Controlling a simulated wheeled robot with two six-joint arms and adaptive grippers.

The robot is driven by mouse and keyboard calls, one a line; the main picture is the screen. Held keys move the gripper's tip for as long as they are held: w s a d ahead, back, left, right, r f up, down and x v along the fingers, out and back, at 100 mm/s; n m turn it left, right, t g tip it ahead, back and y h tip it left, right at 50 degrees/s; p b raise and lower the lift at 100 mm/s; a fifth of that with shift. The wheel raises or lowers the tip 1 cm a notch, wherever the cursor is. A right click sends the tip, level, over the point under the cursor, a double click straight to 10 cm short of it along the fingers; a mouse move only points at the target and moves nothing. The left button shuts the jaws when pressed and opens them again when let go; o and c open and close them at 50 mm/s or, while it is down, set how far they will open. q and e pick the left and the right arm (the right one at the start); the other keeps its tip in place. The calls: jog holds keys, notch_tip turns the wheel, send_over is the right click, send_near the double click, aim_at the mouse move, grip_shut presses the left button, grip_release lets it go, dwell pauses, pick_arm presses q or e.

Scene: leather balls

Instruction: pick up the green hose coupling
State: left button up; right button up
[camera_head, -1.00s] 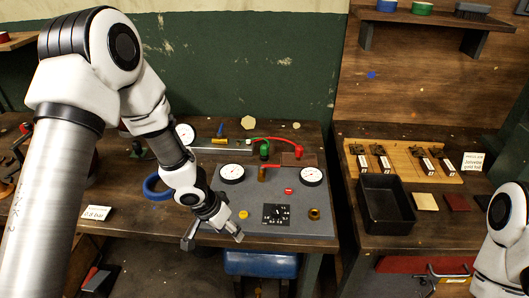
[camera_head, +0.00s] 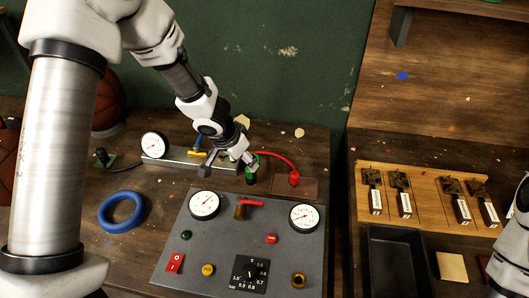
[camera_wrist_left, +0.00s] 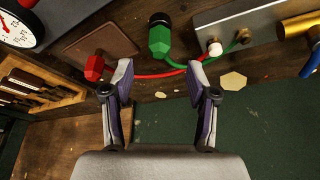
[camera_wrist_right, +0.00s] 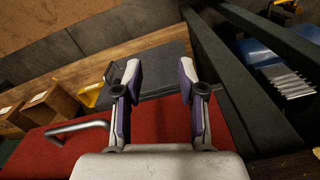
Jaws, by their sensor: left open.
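A red hose (camera_head: 280,158) runs beside the coupling to a red fitting (camera_head: 294,179) on a brown plate. A metal bar (camera_head: 180,160) with a gauge lies left of it. The grey panel (camera_head: 215,232) is in front. A black tray (camera_head: 393,262) stands right.

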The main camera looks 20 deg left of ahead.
aim_at(251, 174)
pick_arm(q)
jog(key=shift+w+f+b, duration=0.3)
jog(key=shift+w+f, duration=0.2)
jog(key=shift+w, duration=0.1)
jog(key=shift+s+d+f+b, duration=0.15)
jog(key=shift+s+f+b, duration=0.25)
jog(key=shift+f+b, duration=0.25)
jog(key=shift+s+f, duration=0.15)
jog(key=shift+f, duration=0.15)
jog(key=b+x, duration=0.1)
jog(key=x, duration=0.1)
jog(key=w+b+x, duration=0.1)
jog(key=x, duration=0.1)
jog(key=shift+w+f, duration=0.15)
jog(key=shift+w, duration=0.1)
jog(key=shift+r, duration=0.2)
jog(key=shift+s+r, duration=0.15)
jog(key=shift+s, duration=0.25)
jog(key=c, duration=0.9)
grip_shut()
pick_arm(e)
jog(key=f, duration=0.3)
jog(key=shift+s+f, duration=0.25)
jog(key=shift+s, duration=0.1)
